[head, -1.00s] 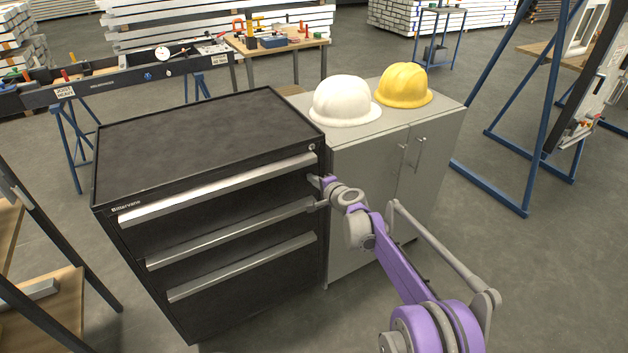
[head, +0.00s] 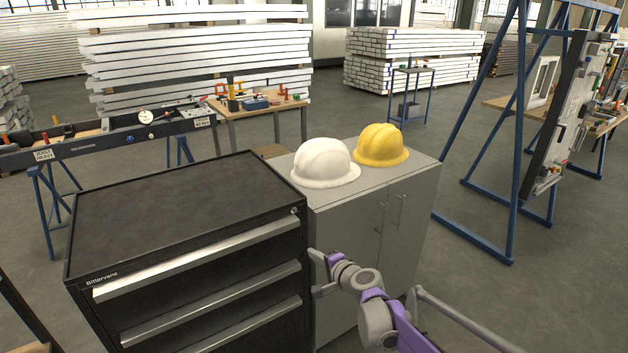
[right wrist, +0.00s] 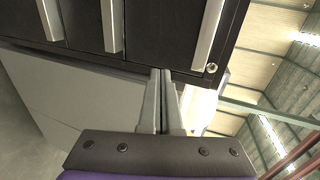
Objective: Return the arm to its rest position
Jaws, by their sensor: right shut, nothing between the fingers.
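My right arm (head: 375,318) comes in from the bottom right of the head view. Its gripper (head: 316,272) is in front of the right edge of the black drawer cabinet (head: 180,190), beside the grey cupboard. In the right wrist view the two fingers (right wrist: 161,75) lie together, shut and empty. They point toward the cabinet's edge; whether they touch it I cannot tell. My left gripper is not in view.
The grey cupboard (head: 350,240) carries a white helmet (head: 325,163) and a yellow helmet (head: 381,145). The cabinet's drawers look closed. A blue steel frame (head: 510,130) stands at the right. Open floor (head: 470,290) lies between the frame and my arm.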

